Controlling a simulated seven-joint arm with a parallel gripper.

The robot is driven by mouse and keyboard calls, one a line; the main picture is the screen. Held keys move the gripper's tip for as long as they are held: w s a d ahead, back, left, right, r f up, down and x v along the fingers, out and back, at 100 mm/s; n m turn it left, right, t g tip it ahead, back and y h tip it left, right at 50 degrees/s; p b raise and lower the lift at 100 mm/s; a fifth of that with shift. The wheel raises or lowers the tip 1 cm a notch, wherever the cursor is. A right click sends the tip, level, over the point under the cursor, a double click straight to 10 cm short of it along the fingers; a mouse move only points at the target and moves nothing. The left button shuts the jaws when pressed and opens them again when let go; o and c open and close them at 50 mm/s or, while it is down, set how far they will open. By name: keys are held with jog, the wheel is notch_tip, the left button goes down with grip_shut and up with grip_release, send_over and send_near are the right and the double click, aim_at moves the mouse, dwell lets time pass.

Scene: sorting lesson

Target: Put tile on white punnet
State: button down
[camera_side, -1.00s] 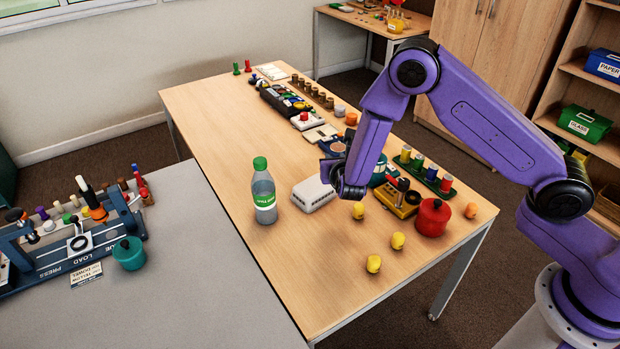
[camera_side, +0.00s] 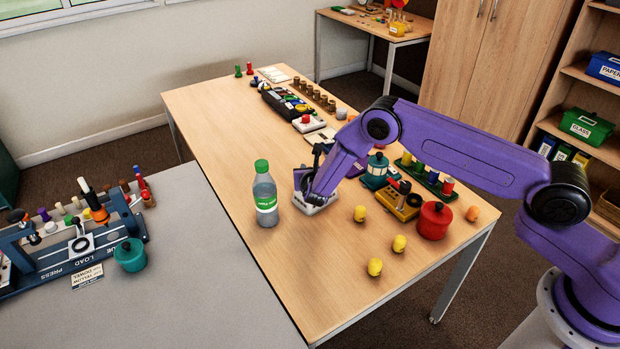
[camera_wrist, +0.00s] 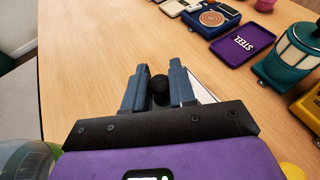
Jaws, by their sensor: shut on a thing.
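The white punnet (camera_side: 316,209) is low, with slotted sides, and stands on the wooden table to the right of the green-capped bottle. My gripper (camera_side: 309,197) is low over it and hides most of it. In the wrist view, a white edge, probably the punnet's (camera_wrist: 204,90), shows beyond the right finger. There my gripper (camera_wrist: 159,88) is shut on a dark, round-topped part (camera_wrist: 159,84), probably the grip of the tile. The tile's flat body is hidden, and I cannot tell whether it touches the punnet.
The bottle (camera_side: 265,194) stands close on the left. Several yellow pieces (camera_side: 399,244) lie to the front right. A red pot (camera_side: 433,220), a yellow block (camera_side: 402,203) and a teal lantern (camera_side: 375,173) stand to the right. A purple STEEL tray (camera_wrist: 243,43) lies beyond.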

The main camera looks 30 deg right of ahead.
jog(key=shift+f, duration=1.5)
jog(key=shift+f, duration=0.15)
jog(key=c, duration=0.9)
grip_release()
jog(key=shift+r, duration=0.2)
jog(key=v, duration=1.2)
